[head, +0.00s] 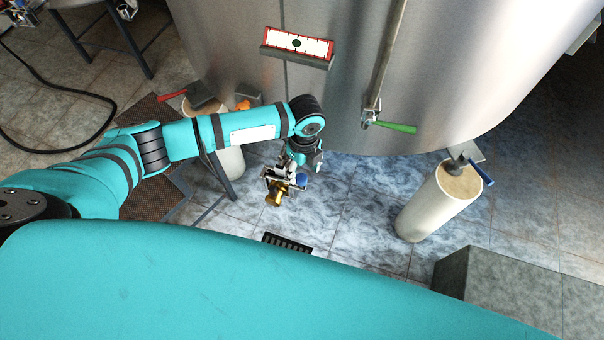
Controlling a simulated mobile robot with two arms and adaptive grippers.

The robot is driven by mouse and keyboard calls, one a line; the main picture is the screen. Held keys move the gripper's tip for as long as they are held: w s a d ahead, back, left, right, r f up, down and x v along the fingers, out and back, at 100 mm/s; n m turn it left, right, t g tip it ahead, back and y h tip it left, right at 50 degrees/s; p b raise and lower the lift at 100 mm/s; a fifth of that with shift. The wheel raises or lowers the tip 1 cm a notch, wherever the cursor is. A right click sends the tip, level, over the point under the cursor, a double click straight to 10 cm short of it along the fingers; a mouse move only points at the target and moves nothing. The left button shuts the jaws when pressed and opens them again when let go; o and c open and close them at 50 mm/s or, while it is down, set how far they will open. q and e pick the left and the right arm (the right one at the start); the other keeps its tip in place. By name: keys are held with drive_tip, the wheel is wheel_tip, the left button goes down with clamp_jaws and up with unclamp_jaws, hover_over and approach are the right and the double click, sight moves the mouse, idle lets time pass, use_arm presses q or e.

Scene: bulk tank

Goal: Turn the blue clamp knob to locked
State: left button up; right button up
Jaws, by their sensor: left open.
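My left arm comes in from the left, and its gripper (283,176) points down in front of the tank, over the wet floor. Its jaws are open, at a small brass-coloured fitting (275,193). A small blue part (301,180), which looks like the clamp knob, shows just right of the jaws. The gripper partly covers the fitting, and I cannot tell whether a finger touches the knob. The knob's turn position is too small to read. My right gripper is not in view.
The steel tank (480,60) fills the back, with a green-handled valve (390,126) on a pipe. A cream post with a blue lever (483,172) stands right. A red lever (172,95) tops another post at left. A floor drain (287,243) and grey block (500,290) are nearer.

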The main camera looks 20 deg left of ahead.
sight(303, 177)
use_arm(q)
wheel_tip(303, 177, up, 8)
drive_tip(key=shift+d, duration=0.1)
idle(0.6)
